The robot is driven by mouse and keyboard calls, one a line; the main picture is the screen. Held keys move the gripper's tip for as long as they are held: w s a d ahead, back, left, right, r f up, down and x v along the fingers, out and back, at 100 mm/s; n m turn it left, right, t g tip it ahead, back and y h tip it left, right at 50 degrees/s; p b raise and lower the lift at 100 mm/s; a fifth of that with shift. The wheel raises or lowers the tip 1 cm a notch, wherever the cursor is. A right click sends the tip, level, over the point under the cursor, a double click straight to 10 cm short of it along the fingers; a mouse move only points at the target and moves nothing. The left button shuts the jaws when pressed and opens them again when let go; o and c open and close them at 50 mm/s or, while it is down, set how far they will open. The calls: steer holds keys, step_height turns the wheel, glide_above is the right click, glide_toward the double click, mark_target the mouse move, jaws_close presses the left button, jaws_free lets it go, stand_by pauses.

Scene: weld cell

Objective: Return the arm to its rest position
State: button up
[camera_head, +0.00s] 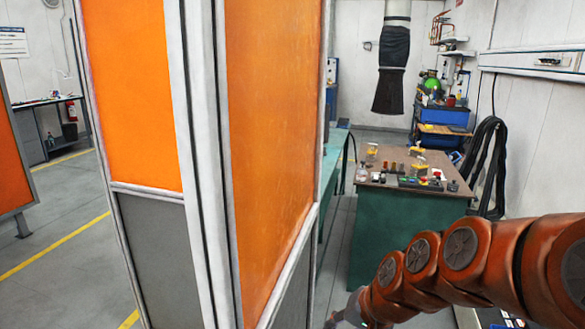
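My orange arm (465,262) reaches in from the lower right of the head view and slopes down to the left. Its far end, a grey part (348,312), is cut off by the bottom edge, just right of the orange screen. The fingers of my gripper are not visible, and nothing held can be seen. The arm covers the lower right part of the green workbench (375,236).
A white-framed orange screen (275,130) stands close at left centre. Behind the arm, the workbench carries several small tools and parts (412,172). A black hose (388,75) hangs behind the bench. Open floor (70,215) with yellow lines lies left.

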steer(key=s+d+r+n+g+h+p, duration=0.1)
steer(key=s+d+r+g+p, duration=0.1)
steer(key=s, duration=0.6)
steer(key=s+d+r+n+g+h+p, duration=0.1)
steer(key=s+d, duration=0.3)
steer(key=s, duration=0.4)
steer(key=s+d+r+n+g+h+p, duration=0.2)
steer(key=s+d+r+p, duration=0.1)
steer(key=s, duration=0.5)
steer(key=shift+s+d+r+g+p, duration=0.35)
steer(key=shift+d+p, duration=0.15)
steer(key=shift+p, duration=0.1)
steer(key=shift+d, duration=0.1)
